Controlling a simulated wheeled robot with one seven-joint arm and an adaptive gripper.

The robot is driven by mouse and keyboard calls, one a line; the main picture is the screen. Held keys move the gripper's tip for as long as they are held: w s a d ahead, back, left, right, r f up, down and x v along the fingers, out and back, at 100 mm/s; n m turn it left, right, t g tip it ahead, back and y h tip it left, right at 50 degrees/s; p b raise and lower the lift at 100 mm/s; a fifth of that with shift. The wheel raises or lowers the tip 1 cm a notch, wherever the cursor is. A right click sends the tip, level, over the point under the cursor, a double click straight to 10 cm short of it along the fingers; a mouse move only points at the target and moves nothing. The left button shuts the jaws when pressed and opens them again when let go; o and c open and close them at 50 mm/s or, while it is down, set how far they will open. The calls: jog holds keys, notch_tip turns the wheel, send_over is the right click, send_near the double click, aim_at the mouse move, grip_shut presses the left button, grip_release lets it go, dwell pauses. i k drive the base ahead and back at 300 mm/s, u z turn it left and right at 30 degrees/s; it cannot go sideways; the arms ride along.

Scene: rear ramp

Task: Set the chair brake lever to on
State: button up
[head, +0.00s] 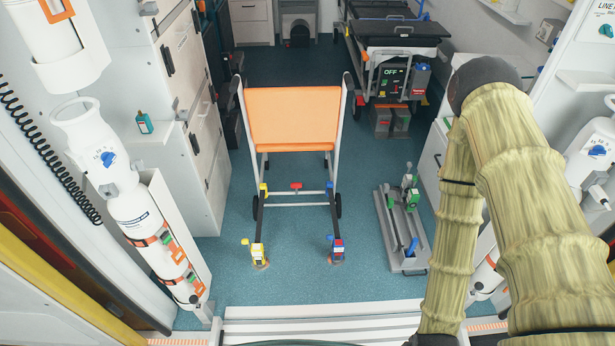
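The chair (292,117) stands on the blue-green floor, with an orange back and a light frame. A small red lever-like part (296,186) sits at the middle of its low crossbar. I cannot tell for certain whether this is the brake lever, nor read its setting. Yellow (263,188) and blue (329,186) parts sit on either side of it. Dark straps run from the chair towards a yellow floor fitting (258,253) and a blue floor fitting (337,249). My sleeved arm fills the right side and runs down to the bottom edge; my gripper is not in view.
A grey tray (412,262) with green and blue parts lies on the floor to the right. A stretcher (400,30) stands behind, above a panel reading OFF (391,72). A white cylinder (140,210) stands left. The floor between chair and ramp edge (320,312) is mostly clear.

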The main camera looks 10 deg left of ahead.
aim_at(296, 186)
jog(key=u, duration=0.3)
jog(key=i, duration=0.7)
jog(key=u, duration=0.5)
